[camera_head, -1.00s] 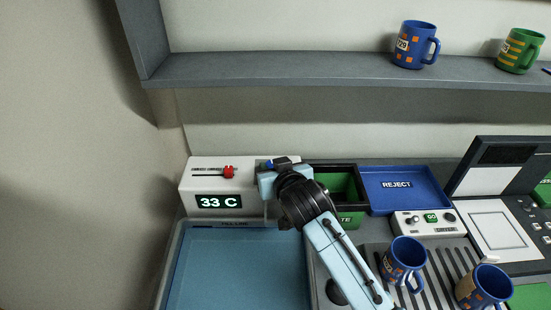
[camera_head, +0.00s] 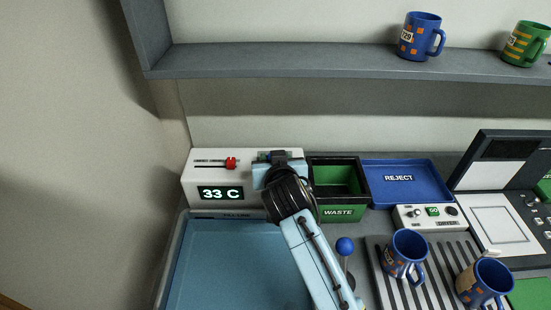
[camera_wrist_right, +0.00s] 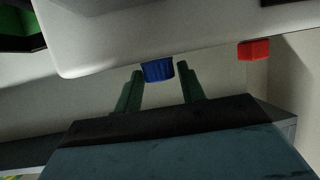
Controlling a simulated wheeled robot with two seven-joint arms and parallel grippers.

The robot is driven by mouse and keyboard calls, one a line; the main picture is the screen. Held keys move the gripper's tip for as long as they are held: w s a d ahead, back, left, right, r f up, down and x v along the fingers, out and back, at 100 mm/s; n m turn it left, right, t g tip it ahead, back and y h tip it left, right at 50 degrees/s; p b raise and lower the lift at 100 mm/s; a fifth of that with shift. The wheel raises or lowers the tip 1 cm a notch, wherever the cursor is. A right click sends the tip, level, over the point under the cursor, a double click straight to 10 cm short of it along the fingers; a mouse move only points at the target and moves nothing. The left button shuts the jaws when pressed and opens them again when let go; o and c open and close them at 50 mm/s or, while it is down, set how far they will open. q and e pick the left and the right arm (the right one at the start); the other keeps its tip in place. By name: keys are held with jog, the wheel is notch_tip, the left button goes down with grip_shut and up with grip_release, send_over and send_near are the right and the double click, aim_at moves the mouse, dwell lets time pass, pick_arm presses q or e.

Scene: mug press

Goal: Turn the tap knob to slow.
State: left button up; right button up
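The tap knob is a ridged blue knob (camera_wrist_right: 157,71) on the white box (camera_head: 215,178) at the back left. In the right wrist view my right gripper (camera_wrist_right: 160,73) is open, with one green finger on each side of the knob's near end. Small gaps seem to show between fingers and knob. In the head view my right gripper (camera_head: 277,156) is over the right part of the box, and its wrist hides the knob. The knob's markings and setting cannot be read. My left gripper is not in view.
The box has a red slider (camera_head: 231,163) and a display (camera_head: 221,194) reading 33 C. A blue basin (camera_head: 225,265) lies in front. A green waste bin (camera_head: 338,211) stands right of the box, beside the blue reject tray (camera_head: 430,201). A blue ball-topped lever (camera_head: 345,246) stands near my arm.

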jog(key=shift+o, duration=1.3)
jog(key=v, duration=1.3)
jog(key=shift+s, duration=0.2)
jog(key=shift+d, duration=0.1)
